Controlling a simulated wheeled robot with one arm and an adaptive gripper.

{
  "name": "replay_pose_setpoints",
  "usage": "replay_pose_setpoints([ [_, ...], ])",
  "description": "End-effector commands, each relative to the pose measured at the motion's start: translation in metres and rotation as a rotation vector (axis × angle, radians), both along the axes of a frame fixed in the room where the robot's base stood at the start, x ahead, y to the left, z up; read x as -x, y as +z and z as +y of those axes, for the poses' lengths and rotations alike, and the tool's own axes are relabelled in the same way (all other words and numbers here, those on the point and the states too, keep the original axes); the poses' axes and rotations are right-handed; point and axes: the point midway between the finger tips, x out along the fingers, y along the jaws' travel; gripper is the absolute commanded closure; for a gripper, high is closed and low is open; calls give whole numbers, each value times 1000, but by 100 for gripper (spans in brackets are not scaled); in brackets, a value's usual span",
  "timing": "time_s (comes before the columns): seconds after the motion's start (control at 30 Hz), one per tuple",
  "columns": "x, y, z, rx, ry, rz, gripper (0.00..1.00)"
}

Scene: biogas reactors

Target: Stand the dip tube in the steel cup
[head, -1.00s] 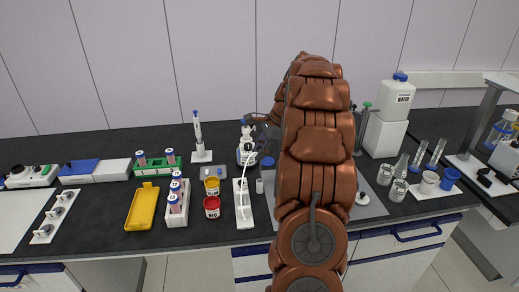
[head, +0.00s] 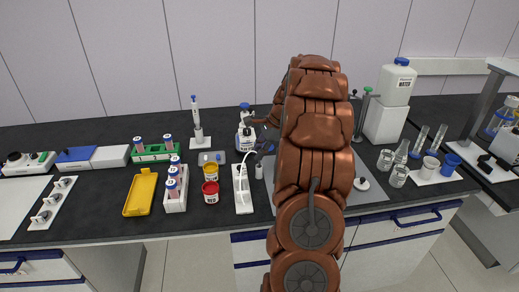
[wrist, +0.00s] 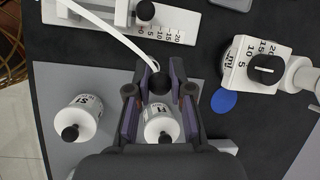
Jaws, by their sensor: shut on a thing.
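The dip tube is a thin white curved tube (wrist: 112,35) with a black ball end. In the wrist view my gripper (wrist: 159,84) is shut on its black ball end, and the tube runs up and left over a white scaled holder (wrist: 190,18). In the head view the tube (head: 244,164) curves above the long white holder (head: 242,200), and my gripper (head: 266,147) is partly behind my arm. I cannot identify the steel cup for certain.
A white labelled bottle (wrist: 160,125) with a black knob sits below my fingers; another (wrist: 78,118) stands left. A white dosing device (wrist: 262,68) is at right, near a blue disc (wrist: 224,101). A red jar (head: 210,191) and yellow tray (head: 141,192) stand left.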

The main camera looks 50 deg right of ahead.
Motion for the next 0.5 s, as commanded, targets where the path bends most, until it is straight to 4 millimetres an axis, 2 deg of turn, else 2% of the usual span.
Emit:
replay_pose_setpoints([
  [0.1,0,0,0,0,0,0,100],
  [0.13,0,0,0,0,0,0,77],
  [0.3,0,0,0,0,0,0,59],
  [0.4,0,1,0,0,0,0,50],
  [0.5,0,0,0,0,0,0,50],
])
